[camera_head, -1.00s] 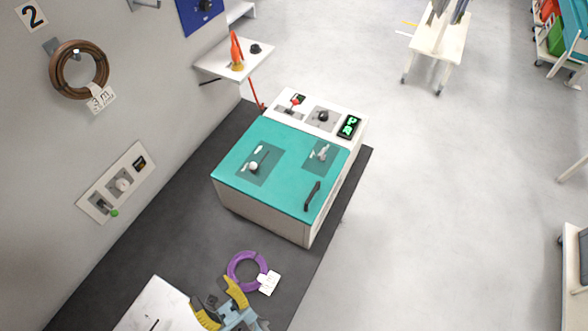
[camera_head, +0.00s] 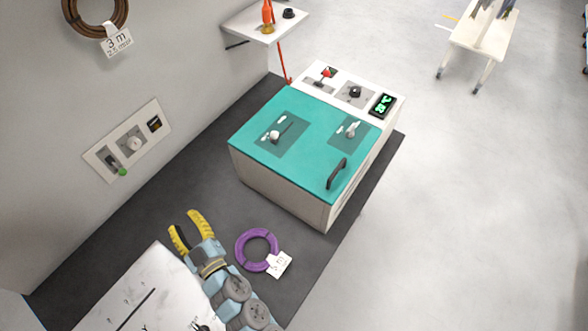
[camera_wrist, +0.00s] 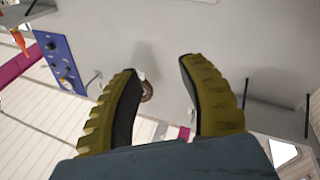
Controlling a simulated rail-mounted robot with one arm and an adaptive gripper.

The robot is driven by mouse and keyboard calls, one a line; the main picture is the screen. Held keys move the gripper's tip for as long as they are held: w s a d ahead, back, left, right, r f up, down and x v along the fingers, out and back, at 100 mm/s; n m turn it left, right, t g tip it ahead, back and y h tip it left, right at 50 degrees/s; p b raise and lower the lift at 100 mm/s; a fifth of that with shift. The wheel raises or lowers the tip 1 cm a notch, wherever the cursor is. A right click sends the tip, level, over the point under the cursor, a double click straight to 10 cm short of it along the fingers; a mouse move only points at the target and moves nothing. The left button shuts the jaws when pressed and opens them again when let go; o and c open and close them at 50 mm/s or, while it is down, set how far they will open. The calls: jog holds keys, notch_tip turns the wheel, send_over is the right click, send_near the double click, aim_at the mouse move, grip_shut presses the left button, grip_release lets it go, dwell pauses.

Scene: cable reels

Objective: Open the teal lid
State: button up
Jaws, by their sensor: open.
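The teal lid (camera_head: 305,155) lies shut on top of a white box-shaped machine (camera_head: 280,192) in the head view. A dark handle (camera_head: 337,173) stands on the lid near its front right edge. Two darker see-through panels in the lid show small parts beneath. My gripper (camera_head: 187,222) is open and empty, left of and in front of the machine, apart from the lid. In the wrist view my gripper (camera_wrist: 160,68) has its yellow fingers spread, facing the wall, and the lid is not in that view.
A purple cable ring (camera_head: 257,248) with a white tag lies right of my gripper. A white table (camera_head: 120,285) is at the lower left. A wall panel (camera_head: 128,140) and a shelf (camera_head: 262,22) are on the left wall. The floor right of the machine is clear.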

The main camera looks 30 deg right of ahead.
jog(key=d+f+m+g+h+b, duration=0.1)
jog(key=d+f+m+h+b, duration=0.15)
jog(key=d+h, duration=0.2)
jog(key=m+g+h+b, duration=0.7)
jog(key=m+g+h, duration=0.4)
jog(key=m+h, duration=0.3)
send_near(339, 167)
jog(key=shift+n, duration=0.25)
jog(key=p+x, duration=0.1)
jog(key=x, duration=0.2)
jog(key=p+x, duration=0.1)
jog(key=x, duration=0.2)
jog(key=p+x, duration=0.1)
jog(key=x, duration=0.3)
jog(key=shift+f, duration=0.4)
grip_shut()
